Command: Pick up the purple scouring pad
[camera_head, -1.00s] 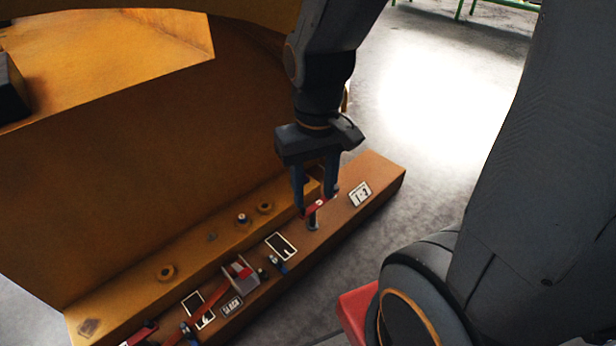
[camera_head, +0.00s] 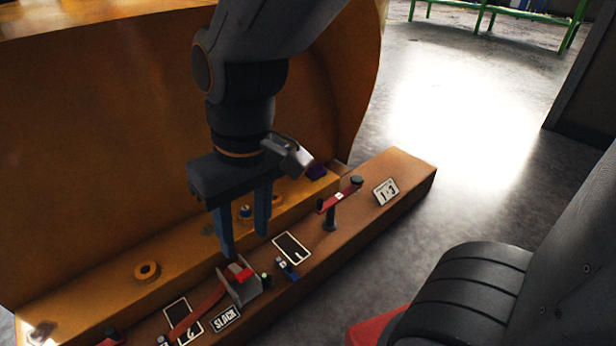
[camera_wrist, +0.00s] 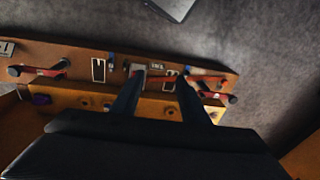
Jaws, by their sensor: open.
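The purple scouring pad (camera_head: 317,171) is small and dark and lies on the orange ledge (camera_head: 195,255) of the casting, toward its right end. My wrist hardware partly covers it in the head view. In the wrist view the pad (camera_wrist: 41,99) shows at the far left, on the ledge. My gripper (camera_head: 245,240) is open and empty, pointing down to the left of the pad and apart from it. In the wrist view my gripper's fingers (camera_wrist: 160,80) stand over the middle of the casting, well to the right of the pad.
A brown beam (camera_head: 350,225) runs in front of the ledge. It carries a red lever on a dark post (camera_head: 329,218), a grey bracket with a red part (camera_head: 243,286), a "SLACK" plate (camera_head: 226,319) and a "1" plate (camera_head: 386,192). The orange casting wall (camera_head: 90,170) rises behind. Open floor lies right.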

